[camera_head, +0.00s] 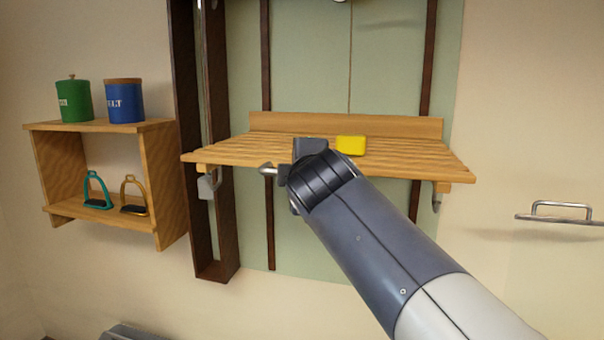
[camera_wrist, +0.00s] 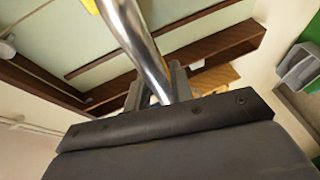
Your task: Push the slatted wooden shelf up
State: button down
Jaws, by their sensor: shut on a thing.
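The slatted wooden shelf (camera_head: 222,153) lies level against a pale green panel, with a wooden backboard along its rear edge. A yellow block (camera_head: 350,145) rests on it, near the middle. A metal bar (camera_head: 267,169) shows below the shelf's front edge, left of my gripper (camera_head: 290,174). My gripper is at the front of the shelf, left of its middle, and my arm hides part of that edge. In the wrist view the shiny bar (camera_wrist: 138,40) runs between the fingers, and my gripper (camera_wrist: 162,88) is shut on it.
Dark upright rails (camera_head: 186,100) stand behind the shelf's left side. A wooden wall box (camera_head: 170,185) at left holds a green canister (camera_head: 74,100), a blue canister (camera_head: 124,102) and two stirrups (camera_head: 97,190). A metal handle (camera_head: 562,206) is at right.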

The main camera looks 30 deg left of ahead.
jog(key=shift+r, duration=0.55)
jog(key=c, duration=1.4)
grip_release()
jog(key=b+v, duration=0.3)
jog(key=v, duration=0.7)
jog(key=shift+s+d, duration=0.25)
jog(key=shift+s, duration=0.05)
jog(key=p+x, duration=0.3)
jog(key=x, duration=0.8)
jog(key=shift+f, duration=0.25)
